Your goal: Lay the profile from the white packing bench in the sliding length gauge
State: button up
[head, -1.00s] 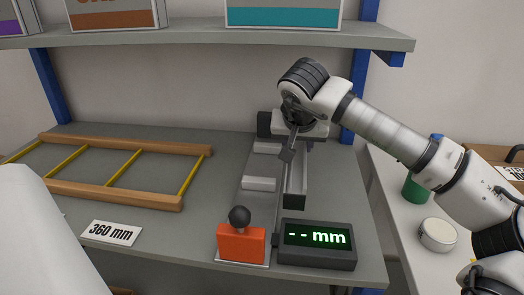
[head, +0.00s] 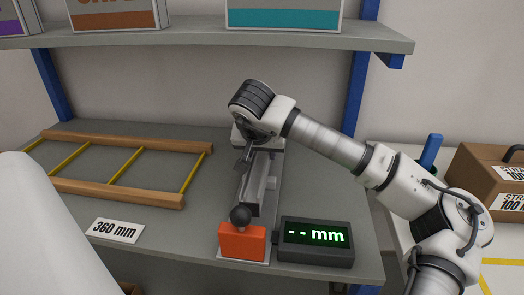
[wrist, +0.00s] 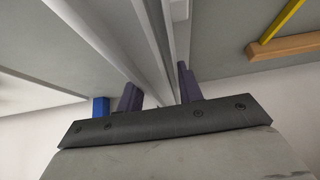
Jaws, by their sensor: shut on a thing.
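My gripper (head: 244,162) is shut on the profile (head: 258,187), a long grey channel. It lies lengthwise over the sliding length gauge (head: 273,205), its near end just behind the black knob (head: 240,215) of the gauge's orange block (head: 242,243). I cannot tell whether the profile touches the gauge's bed or hangs just above it. In the wrist view the profile (wrist: 151,35) runs between the two dark fingers (wrist: 160,92). The gauge's display (head: 316,240) reads "-- mm". The far end of the gauge is partly hidden by my wrist.
A wooden rack with yellow rungs (head: 128,199) lies left on the grey bench (head: 170,235). A "360 mm" card (head: 115,231) lies in front of it. A shelf with boxes (head: 200,36) hangs above. A cardboard box (head: 490,180) stands on the white surface at right.

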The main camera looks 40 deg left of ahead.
jog(key=o, duration=1.2)
jog(key=shift+f, duration=0.1)
jog(key=shift+c, duration=0.2)
jog(key=shift+r, duration=0.2)
jog(key=v, duration=1.2)
jog(key=shift+b, duration=0.3)
